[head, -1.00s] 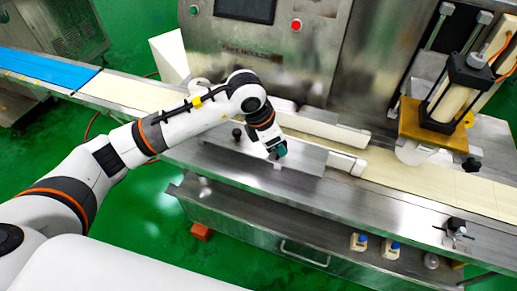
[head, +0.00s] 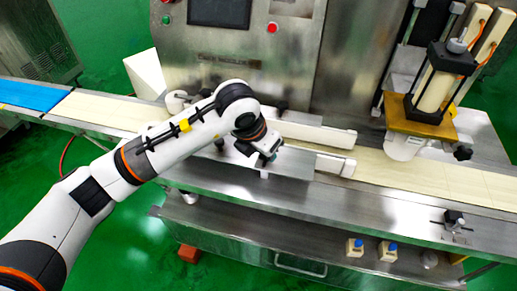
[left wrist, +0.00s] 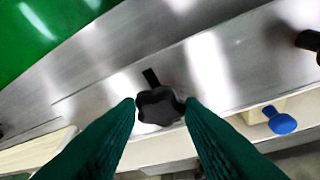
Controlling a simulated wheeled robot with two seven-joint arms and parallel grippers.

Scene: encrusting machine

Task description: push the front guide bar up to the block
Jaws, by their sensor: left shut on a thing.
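The front guide bar (head: 333,163) is a pale bar on a bent metal plate (head: 291,164), lying along the near side of the belt. My left gripper (head: 268,158) is over this plate, close to its near edge. In the left wrist view, its green fingertips (left wrist: 161,104) are shut on a black star-shaped knob (left wrist: 158,107). The rear guide bar (head: 315,134) runs behind, with a strip of belt between the two bars. My right gripper is out of view.
The pale belt (head: 440,178) runs on to the right, with bare metal table (head: 330,199) in front. The press (head: 432,90) stands over the belt. Another black knob (head: 219,145) is left of my gripper. Bottles with blue caps (head: 387,251) stand below.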

